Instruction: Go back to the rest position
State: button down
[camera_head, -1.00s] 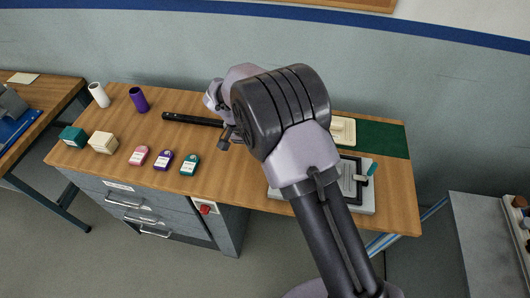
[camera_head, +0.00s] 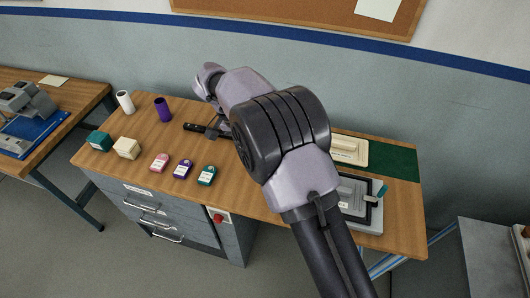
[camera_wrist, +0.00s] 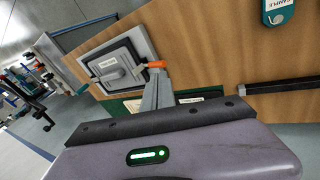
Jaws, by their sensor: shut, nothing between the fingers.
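My gripper (camera_wrist: 157,72) is shut and empty in the wrist view, its grey fingers together above the wooden worktop (camera_wrist: 215,50). In the head view my gripper (camera_head: 216,131) is small and partly hidden by my own wrist, over the back middle of the worktop (camera_head: 255,200). A black bar (camera_head: 194,127) lies near it on the worktop, its right part covered by my arm. The bar also shows at the right of the wrist view (camera_wrist: 285,86). Whether the gripper touches the bar cannot be told.
Pink (camera_head: 159,163), purple (camera_head: 183,169) and teal (camera_head: 206,176) tags lie along the front. Teal (camera_head: 98,141) and cream (camera_head: 127,148) boxes and white (camera_head: 125,102) and purple (camera_head: 163,110) cylinders stand left. A grey device (camera_head: 365,215) and green mat (camera_head: 397,163) are right.

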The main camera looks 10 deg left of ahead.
jog(key=shift+w, duration=0.1)
dwell(0.3)
jog(key=s+d+r+y+b, duration=0.2)
jog(key=s+d+r+b, duration=0.1)
jog(key=d, duration=0.3)
jog(key=s+d+r+m+t+y+b, duration=0.1)
jog(key=s+d+r+b, duration=0.3)
jog(key=d, duration=0.3)
jog(key=s+d+r+y+b, duration=0.2)
jog(key=s+d+r+b, duration=0.1)
jog(key=d, duration=0.3)
jog(key=s+d+f+t+b, duration=0.2)
jog(key=s+d+f, duration=0.1)
jog(key=s, duration=0.4)
jog(key=s+d+f+m+t+y+b, duration=0.1)
jog(key=s+d+f+t+b, duration=0.1)
jog(key=s, duration=0.5)
jog(key=shift+s+d+f+b, duration=0.15)
jog(key=shift+d+f+b, duration=0.25)
jog(key=shift+d+b, duration=0.3)
